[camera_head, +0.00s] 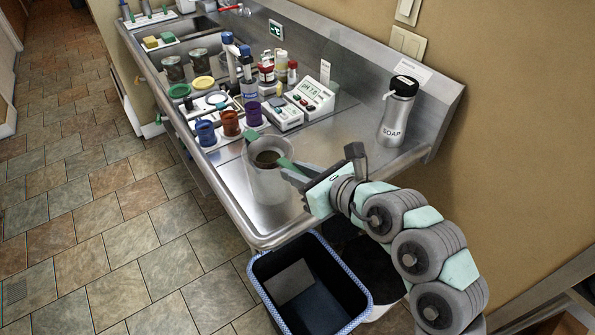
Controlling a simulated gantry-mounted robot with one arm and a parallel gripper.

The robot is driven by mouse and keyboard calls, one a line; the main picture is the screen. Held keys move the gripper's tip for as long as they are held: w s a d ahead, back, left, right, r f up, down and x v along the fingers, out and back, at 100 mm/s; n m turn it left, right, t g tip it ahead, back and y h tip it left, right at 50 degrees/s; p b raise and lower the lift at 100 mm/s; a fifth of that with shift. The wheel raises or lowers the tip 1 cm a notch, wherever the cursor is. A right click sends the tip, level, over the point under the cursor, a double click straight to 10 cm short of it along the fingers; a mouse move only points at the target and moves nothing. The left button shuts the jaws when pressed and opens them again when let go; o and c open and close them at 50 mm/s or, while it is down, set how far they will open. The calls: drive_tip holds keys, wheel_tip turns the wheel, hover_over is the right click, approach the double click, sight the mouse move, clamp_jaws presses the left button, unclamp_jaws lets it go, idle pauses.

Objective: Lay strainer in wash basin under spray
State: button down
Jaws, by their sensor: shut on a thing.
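A translucent pale container (267,186) stands upright near the front edge of the steel counter. A round dark patch, which looks like the bowl of the strainer (267,158), sits within its mouth. A green strip runs from it on the right to my gripper (288,170), and a shorter green piece shows at the left rim. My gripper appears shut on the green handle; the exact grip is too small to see. The wash basin (190,27) is a steel sink at the far upper left, with a red-handled tap (231,9) near it.
Blue, red and purple cups (230,123), lids, bottles and two meters (312,95) crowd the counter between container and basin. A soap bottle (397,112) stands at the right. A dark lined bin (262,283) is below the counter's near end. The counter right of the container is clear.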

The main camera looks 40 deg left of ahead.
drive_tip(key=c, duration=1.2)
unclamp_jaws()
drive_tip(key=shift+o, duration=0.2)
drive_tip(key=o, duration=0.5)
drive_tip(key=shift+r+p, duration=0.9)
drive_tip(key=shift+r, duration=2.6)
